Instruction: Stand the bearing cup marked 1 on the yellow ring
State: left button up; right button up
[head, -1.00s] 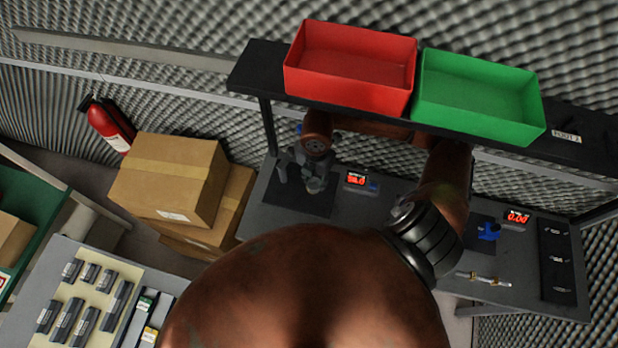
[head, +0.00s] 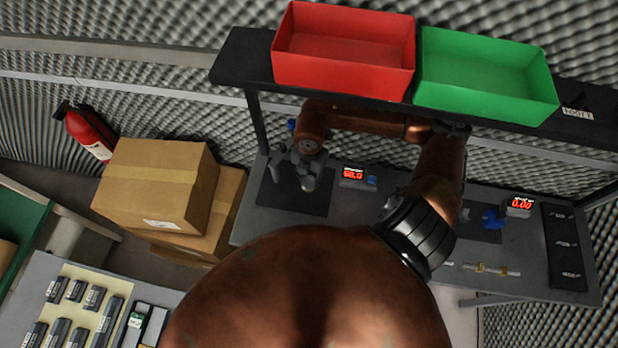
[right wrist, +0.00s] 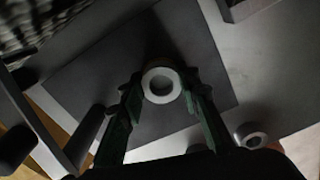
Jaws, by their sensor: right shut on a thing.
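My right gripper (right wrist: 162,82) is shut on a pale, round, hollow cup (right wrist: 161,98) in the right wrist view. The cup's open end faces the camera, and no number can be read on it. In the head view my right gripper (head: 307,178) is small and dark over the dark mat (head: 283,203) at the left of the grey bench. The held cup is too small to make out clearly there. I cannot pick out a yellow ring in either view. My left gripper is not in view.
A small round part (right wrist: 252,136) stands lower right in the right wrist view. A lit display (head: 352,174) sits right of the mat. A shelf above carries a red bin (head: 345,75) and a green bin (head: 485,90). Cardboard boxes (head: 150,190) stand left.

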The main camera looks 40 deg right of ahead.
aim_at(310, 183)
jog(key=o, duration=1.2)
jog(key=shift+f, duration=0.1)
jog(key=shift+o, duration=0.2)
notch_tip(310, 183, up, 8)
